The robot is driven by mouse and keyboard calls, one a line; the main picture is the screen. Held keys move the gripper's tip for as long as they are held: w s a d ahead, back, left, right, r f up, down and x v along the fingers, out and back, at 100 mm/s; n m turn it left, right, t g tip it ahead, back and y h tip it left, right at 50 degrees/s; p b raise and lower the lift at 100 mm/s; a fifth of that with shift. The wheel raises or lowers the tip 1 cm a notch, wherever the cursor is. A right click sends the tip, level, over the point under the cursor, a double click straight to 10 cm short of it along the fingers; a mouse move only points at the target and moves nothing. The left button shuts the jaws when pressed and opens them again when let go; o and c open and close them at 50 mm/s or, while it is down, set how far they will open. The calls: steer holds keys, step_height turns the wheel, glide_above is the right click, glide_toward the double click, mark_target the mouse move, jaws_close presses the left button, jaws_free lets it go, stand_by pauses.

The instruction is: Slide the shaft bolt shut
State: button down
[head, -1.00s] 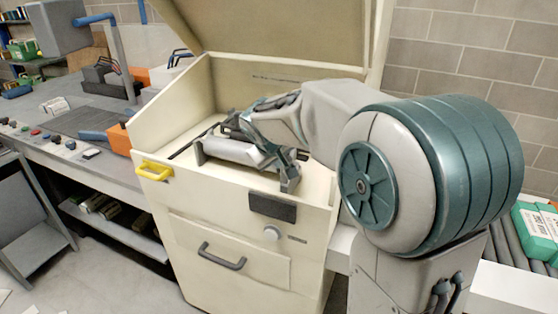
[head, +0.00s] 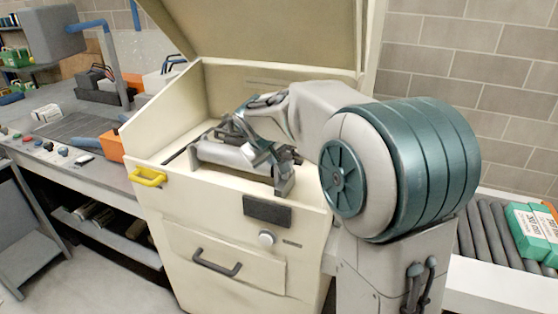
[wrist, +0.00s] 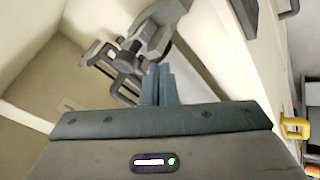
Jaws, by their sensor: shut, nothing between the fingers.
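The shaft bolt's exact part is hard to single out. A grey cylinder between end brackets (head: 222,154) lies inside the open cream cabinet, with a dark rod at its left end. My gripper (head: 264,152) reaches down over the right part of this mechanism, and its tips are partly hidden in the head view. In the wrist view my gripper's teal fingers (wrist: 160,84) are together and empty. They point at the grey mechanism with dark loop-shaped handles (wrist: 124,64). Whether they touch it I cannot tell.
The cream cabinet's (head: 205,220) lid stands raised, and its walls surround the mechanism. A yellow handle (head: 148,177) sits on its front left corner. A grey bench (head: 50,150) adjoins at left. A roller conveyor (head: 480,235) with green-and-white boxes (head: 528,232) is at right.

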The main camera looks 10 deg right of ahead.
steer(key=a+v, duration=0.1)
steer(key=v, duration=0.9)
steer(key=shift+s+a+b, duration=0.2)
steer(key=shift+s+b, duration=0.05)
steer(key=shift+b, duration=0.05)
steer(key=shift+s, duration=0.1)
steer(key=s+d+f+m+g+y, duration=0.1)
steer(key=s+d+f+m, duration=0.1)
steer(key=s+f, duration=0.6)
steer(key=s+d+f+m+g+y, duration=0.2)
steer(key=s+f, duration=0.6)
steer(key=s, duration=0.9)
steer(key=shift+g, duration=0.3)
steer(key=shift+s+d, duration=0.15)
